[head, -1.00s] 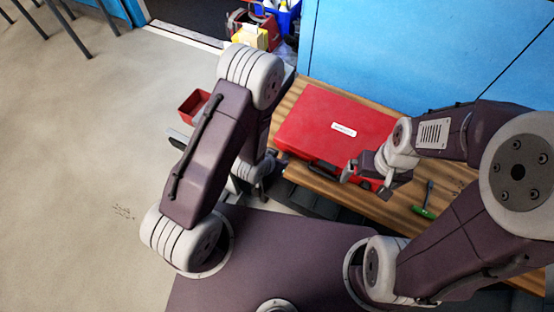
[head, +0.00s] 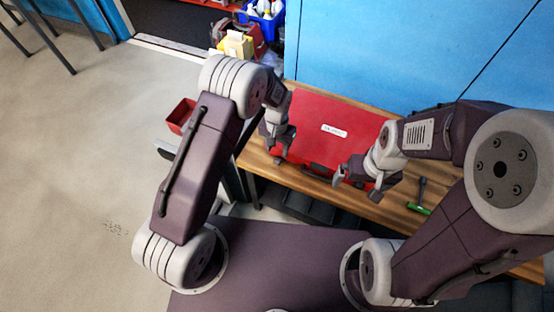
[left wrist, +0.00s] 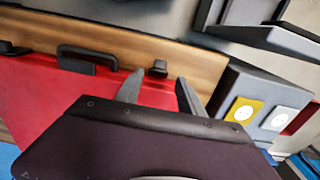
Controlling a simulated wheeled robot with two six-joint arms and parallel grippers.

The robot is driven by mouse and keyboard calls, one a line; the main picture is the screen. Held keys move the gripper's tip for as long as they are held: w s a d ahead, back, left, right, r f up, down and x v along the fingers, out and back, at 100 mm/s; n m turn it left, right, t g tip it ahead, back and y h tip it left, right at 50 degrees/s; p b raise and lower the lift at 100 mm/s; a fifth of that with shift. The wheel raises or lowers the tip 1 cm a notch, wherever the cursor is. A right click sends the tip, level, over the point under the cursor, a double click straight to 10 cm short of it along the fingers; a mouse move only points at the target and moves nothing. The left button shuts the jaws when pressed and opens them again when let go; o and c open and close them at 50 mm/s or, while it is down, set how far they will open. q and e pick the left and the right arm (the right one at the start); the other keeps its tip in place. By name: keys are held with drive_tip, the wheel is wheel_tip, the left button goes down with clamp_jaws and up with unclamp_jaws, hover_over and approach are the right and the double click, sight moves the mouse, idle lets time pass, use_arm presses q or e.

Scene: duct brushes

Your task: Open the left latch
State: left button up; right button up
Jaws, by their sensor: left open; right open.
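The red case (head: 310,112) lies closed on the wooden bench, with a white label on its lid. Its black handle (head: 318,170) is on the front side; it also shows in the left wrist view (left wrist: 88,60). The left latch (left wrist: 158,68) is a small black piece at the case's front edge. My left gripper (head: 280,154) is open over the case's left front part. In the left wrist view its fingertips (left wrist: 157,84) lie either side of the latch; contact cannot be told. My right gripper (head: 356,185) is open by the case's front right. Another latch (left wrist: 12,48) shows past the handle.
A green-handled tool (head: 420,200) lies on the bench (head: 385,212) right of the case. A blue cabinet wall (head: 400,50) stands behind. A small red bin (head: 181,114) is left of the bench. Grey boxes with yellow and white labels (left wrist: 243,108) show beside the bench.

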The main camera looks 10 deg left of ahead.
sight(277, 161)
use_arm(q)
wheel_tip(277, 161, down, 7)
drive_tip(key=shift+f, duration=0.2)
clamp_jaws()
